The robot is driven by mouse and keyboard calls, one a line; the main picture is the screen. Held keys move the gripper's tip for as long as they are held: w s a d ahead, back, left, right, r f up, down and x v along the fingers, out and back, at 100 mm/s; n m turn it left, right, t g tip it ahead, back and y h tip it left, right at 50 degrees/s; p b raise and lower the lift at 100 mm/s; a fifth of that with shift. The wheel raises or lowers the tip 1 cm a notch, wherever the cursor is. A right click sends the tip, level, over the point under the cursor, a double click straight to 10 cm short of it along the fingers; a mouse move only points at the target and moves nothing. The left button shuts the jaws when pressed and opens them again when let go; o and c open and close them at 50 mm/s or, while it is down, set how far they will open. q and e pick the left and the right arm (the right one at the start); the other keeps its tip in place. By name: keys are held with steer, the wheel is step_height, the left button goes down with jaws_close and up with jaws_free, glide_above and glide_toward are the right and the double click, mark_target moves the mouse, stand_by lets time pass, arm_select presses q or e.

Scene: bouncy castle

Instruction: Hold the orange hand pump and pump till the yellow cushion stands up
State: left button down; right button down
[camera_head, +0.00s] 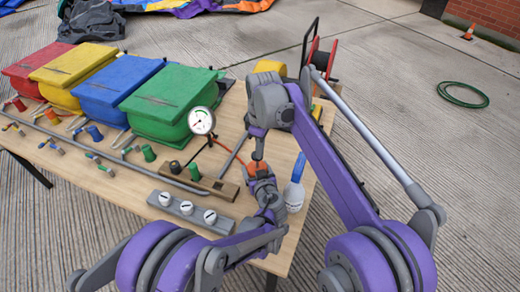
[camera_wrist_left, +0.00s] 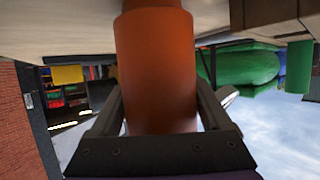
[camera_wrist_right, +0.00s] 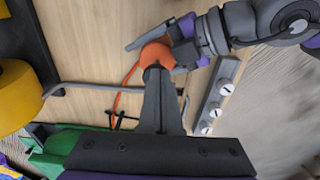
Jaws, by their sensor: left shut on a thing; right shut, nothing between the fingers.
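The orange hand pump (camera_head: 257,167) is at the right part of the wooden table, mostly hidden by my grippers. My left gripper (camera_head: 260,176) is shut around it; its orange cylinder (camera_wrist_left: 155,70) fills the space between the fingers in the left wrist view. My right gripper (camera_head: 258,156) is shut and empty, pointing down. In the right wrist view its fingertips (camera_wrist_right: 154,72) are at the pump's rounded orange top (camera_wrist_right: 157,54); I cannot tell if they touch. The yellow cushion (camera_head: 72,66) lies low between a red and a blue one at the table's far left.
A green cushion (camera_head: 170,98) is nearest. A pressure gauge (camera_head: 201,121) stands left of the pump. Pipes with coloured valves, a panel with white dials (camera_head: 186,208) and a blue-capped bottle (camera_head: 294,190) are close by. A hose reel (camera_head: 320,60) stands behind.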

steer(key=shift+f, duration=2.15)
step_height(320, 180, up, 14)
steer(key=shift+s+d+r, duration=0.15)
steer(key=shift+s+d, duration=0.05)
arm_select(q)
jaws_free()
steer(key=shift+s, duration=0.1)
steer(key=v, duration=1.2)
